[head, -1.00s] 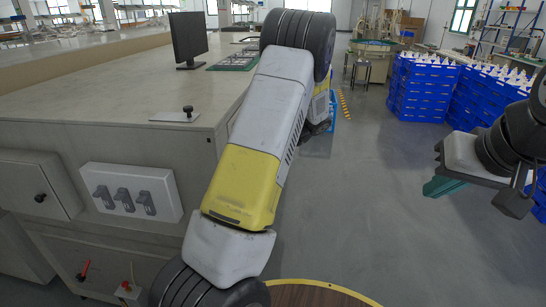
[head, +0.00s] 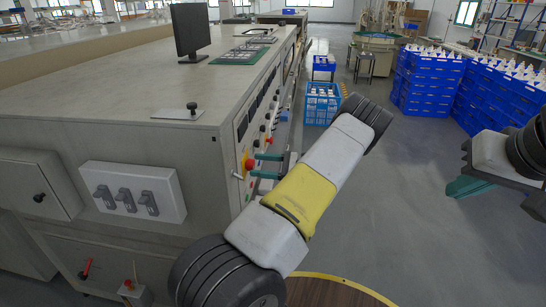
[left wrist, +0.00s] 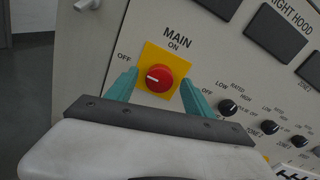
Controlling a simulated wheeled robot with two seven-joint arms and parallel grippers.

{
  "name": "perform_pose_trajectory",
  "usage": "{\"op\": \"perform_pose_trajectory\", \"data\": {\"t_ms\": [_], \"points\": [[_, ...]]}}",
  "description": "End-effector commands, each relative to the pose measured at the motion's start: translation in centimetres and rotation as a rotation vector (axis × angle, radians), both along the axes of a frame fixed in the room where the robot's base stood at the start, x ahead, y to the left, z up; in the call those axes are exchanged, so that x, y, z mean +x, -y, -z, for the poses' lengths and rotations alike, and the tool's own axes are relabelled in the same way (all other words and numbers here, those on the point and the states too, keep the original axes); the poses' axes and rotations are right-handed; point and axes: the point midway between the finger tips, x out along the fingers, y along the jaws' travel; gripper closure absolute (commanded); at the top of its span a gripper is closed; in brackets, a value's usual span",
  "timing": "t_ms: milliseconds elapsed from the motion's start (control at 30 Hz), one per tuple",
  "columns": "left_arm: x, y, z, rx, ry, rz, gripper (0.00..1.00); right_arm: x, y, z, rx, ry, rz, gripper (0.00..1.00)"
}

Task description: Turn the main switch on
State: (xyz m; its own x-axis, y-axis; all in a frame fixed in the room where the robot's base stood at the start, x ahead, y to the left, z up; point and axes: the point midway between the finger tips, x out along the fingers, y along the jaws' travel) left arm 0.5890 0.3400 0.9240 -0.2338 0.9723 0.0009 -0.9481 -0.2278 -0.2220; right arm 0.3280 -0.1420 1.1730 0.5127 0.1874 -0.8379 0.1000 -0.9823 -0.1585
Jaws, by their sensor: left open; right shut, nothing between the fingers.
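The main switch is a red rotary knob (left wrist: 159,78) on a yellow plate (left wrist: 178,63), labelled MAIN, with ON above and OFF on both sides. Its white mark points left, toward the left OFF. In the head view the red knob (head: 249,164) sits on the side panel of the long bench. My left gripper (head: 262,166) is open in front of it. In the left wrist view its teal fingers (left wrist: 159,91) stand either side of the yellow plate, apart from the knob; contact with the panel cannot be told. My right gripper (head: 466,188) is shut and empty at the right.
Smaller black knobs (left wrist: 228,107) and dark displays (left wrist: 275,31) lie right of the switch. A white box with grey levers (head: 132,191) is on the bench's near face. Blue crates (head: 428,82) stand far right. The floor between is clear.

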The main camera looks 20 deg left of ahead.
Motion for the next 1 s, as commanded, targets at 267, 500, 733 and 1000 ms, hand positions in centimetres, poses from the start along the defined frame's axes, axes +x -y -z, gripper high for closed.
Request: {"op": "perform_pose_trajectory", "data": {"t_ms": [267,500,733,1000], "points": [[-0.5,-2.2,0.0,0.0,0.0,0.0,0.39,0.0,0.0,0.0,0.0,0.0,0.0,1.0],[-0.5,-2.2,0.0,-0.001,0.0,0.0,0.41,0.0,0.0,0.0,0.0,0.0,0.0,1.0],[-0.5,-2.2,0.0,-0.001,0.0,0.0,0.86,0.0,0.0,0.0,0.0,0.0,0.0,1.0],[-0.5,-2.2,0.0,-0.003,-0.009,0.0,1.0,0.0,0.0,0.0,0.0,0.0,0.0,1.0]]}}
